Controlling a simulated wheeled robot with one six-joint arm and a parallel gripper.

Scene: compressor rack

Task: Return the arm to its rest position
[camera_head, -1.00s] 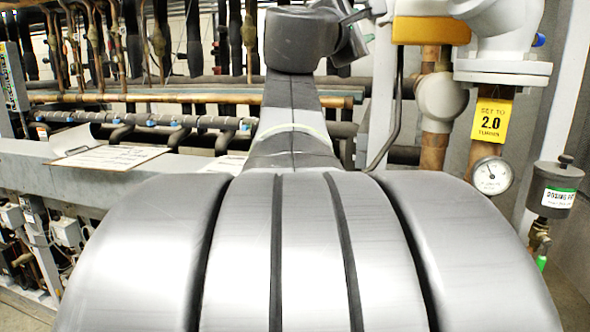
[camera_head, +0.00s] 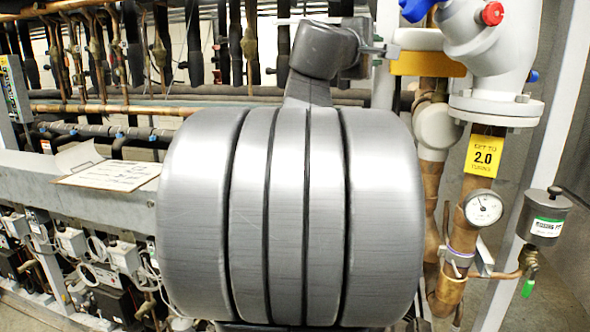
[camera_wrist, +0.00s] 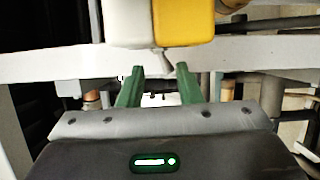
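My arm fills the middle of the head view, its large grey link in front of the rack and the wrist end above it. My gripper shows in the wrist view (camera_wrist: 160,69) with its two green fingers apart and nothing seen between them. In the head view the wrist end is beside the yellow block under the white valve body (camera_head: 487,45); the fingers cannot be made out there. In the wrist view a white and yellow part (camera_wrist: 185,22) is just beyond the fingertips; I cannot tell whether they touch.
A yellow tag reading 2.0 (camera_head: 485,156), a pressure gauge (camera_head: 483,208) and a dosing pot (camera_head: 544,217) are at the right. A clipboard (camera_head: 110,175) lies on the grey beam at left. Copper and black pipes (camera_head: 150,108) run behind my arm.

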